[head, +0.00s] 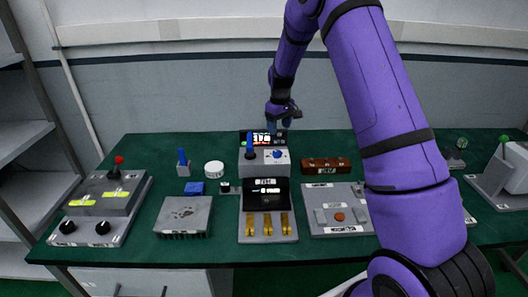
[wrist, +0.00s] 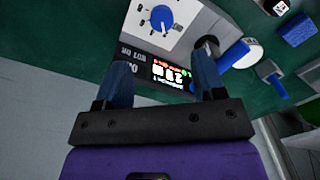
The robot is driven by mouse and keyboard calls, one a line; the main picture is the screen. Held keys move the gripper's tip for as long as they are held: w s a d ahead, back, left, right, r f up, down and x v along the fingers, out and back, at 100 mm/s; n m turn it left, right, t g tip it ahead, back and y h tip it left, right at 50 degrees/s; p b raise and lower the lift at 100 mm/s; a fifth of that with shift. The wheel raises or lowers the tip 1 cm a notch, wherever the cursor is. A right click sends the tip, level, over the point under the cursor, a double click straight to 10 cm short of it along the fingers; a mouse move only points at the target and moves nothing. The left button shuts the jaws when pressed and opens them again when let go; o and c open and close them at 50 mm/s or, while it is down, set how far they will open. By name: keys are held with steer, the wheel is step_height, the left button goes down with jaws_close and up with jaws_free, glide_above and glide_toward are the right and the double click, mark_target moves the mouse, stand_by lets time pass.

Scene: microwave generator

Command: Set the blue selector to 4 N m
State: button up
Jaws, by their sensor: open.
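The blue selector (wrist: 161,18) is a round blue knob on a light panel with small marks around it. In the head view the selector (head: 277,155) sits on the grey unit at the middle of the table. The mark it points to is too small to read. My gripper (wrist: 163,80) is open and empty, its two blue fingers apart from the knob. In the head view my gripper (head: 278,124) hangs above and behind the unit. A lit display (wrist: 172,73) with red, white and green characters shows between the fingers; its reading is unclear.
A blue-handled lever (head: 250,146) stands just left of the selector; it also shows in the wrist view (wrist: 235,53). A white round part (head: 214,169), a blue block (head: 194,188) and a brown block (head: 326,165) lie nearby. Free green tabletop lies at the back left.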

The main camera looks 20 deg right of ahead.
mark_target(277, 152)
step_height(277, 152, down, 11)
steer(key=shift+w+a+f, duration=0.1)
steer(key=shift+a, duration=0.05)
stand_by(0.4)
steer(key=c, duration=0.9)
